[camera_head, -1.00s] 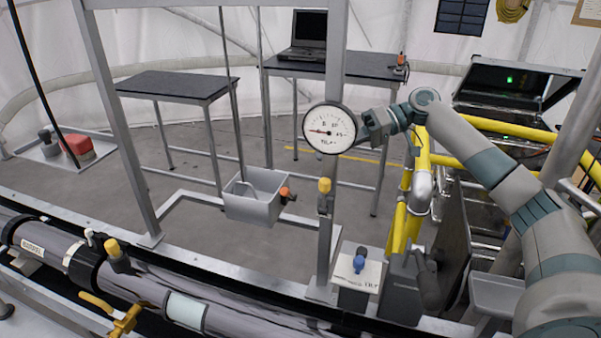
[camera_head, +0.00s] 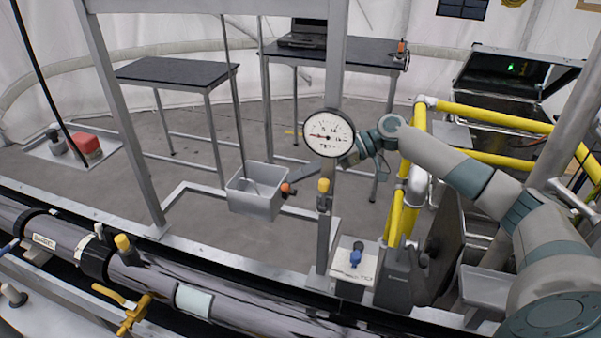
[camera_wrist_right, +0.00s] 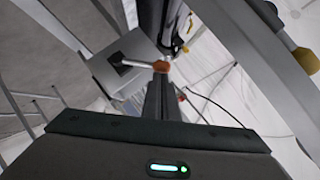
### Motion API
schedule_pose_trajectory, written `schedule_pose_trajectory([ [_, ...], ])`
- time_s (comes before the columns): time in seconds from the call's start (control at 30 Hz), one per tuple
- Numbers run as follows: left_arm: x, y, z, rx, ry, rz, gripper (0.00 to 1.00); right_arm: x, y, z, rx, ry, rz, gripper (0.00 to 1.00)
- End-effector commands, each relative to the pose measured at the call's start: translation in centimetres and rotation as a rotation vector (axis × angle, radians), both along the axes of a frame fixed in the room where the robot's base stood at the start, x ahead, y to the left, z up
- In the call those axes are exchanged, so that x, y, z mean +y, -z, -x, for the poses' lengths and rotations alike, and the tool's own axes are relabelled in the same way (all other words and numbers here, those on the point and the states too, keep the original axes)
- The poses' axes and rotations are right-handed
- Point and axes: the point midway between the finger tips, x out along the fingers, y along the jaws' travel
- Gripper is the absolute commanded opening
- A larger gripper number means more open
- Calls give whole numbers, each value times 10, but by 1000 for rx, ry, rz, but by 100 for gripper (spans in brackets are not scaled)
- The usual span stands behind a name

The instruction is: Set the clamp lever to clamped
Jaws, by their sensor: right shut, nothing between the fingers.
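No readable label shows whether this is the clamp lever. In the right wrist view its pale rod leads from a dark slot to the orange knob (camera_wrist_right: 161,66). My right gripper (camera_head: 305,185) reaches from behind the round gauge (camera_head: 329,132) toward the knob. In the wrist view its shut fingers (camera_wrist_right: 160,82) end at or just short of the knob; contact cannot be told. My left gripper is not in view.
A post with a yellow knob (camera_head: 324,187) stands close to my right gripper. A large pipe (camera_head: 250,315) with a yellow valve handle (camera_head: 130,312) runs along the front.

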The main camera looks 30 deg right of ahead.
Motion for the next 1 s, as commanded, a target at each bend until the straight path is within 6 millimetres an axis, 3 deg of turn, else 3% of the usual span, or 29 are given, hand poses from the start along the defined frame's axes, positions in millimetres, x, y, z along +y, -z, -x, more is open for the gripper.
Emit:
schedule_pose_trajectory([
  [0.27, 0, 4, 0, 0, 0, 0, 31, 3, 3, 4, -31, -3, 37, 0],
  [0.53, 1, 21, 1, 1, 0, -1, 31, 20, 15, 17, -84, -2, 93, 0],
  [1.0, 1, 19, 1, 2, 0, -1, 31, 22, 13, 19, -85, -1, 94, 0],
])
